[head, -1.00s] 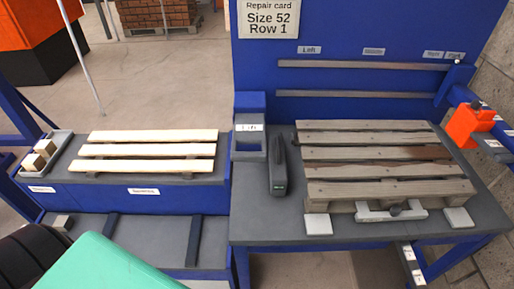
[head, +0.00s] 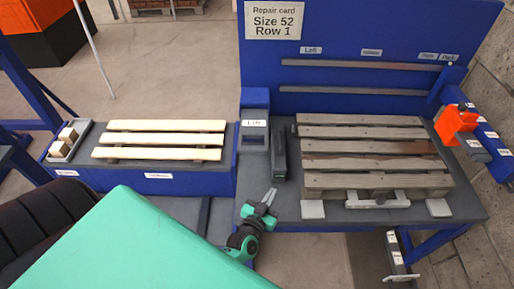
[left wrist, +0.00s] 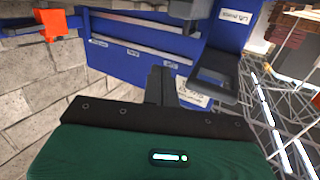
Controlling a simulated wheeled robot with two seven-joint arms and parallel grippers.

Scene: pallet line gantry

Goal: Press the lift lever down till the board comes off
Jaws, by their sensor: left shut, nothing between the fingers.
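My left gripper (head: 266,203) is shut and empty, above the bench's front edge, left of the pallet. Its closed dark fingers (left wrist: 161,86) also show in the left wrist view. The pallet (head: 330,181) of grey weathered boards lies on the bench; one board (head: 375,161) is browner. A blue block with a dark grey holder (head: 254,141) and a label that seems to read Lift stands left of the pallet. A long dark grey piece (head: 279,160) lies between them, apart from my gripper; I cannot tell whether it is the lift lever. My right gripper is not in view.
Pale new boards (head: 163,139) lie on the left bench beside a small tray of blocks (head: 56,153). A blue back panel (head: 400,20) carries a repair card (head: 273,20). An orange clamp-like piece (head: 455,123) sits on the right rail. Small white pads (head: 313,209) flank the pallet's front.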

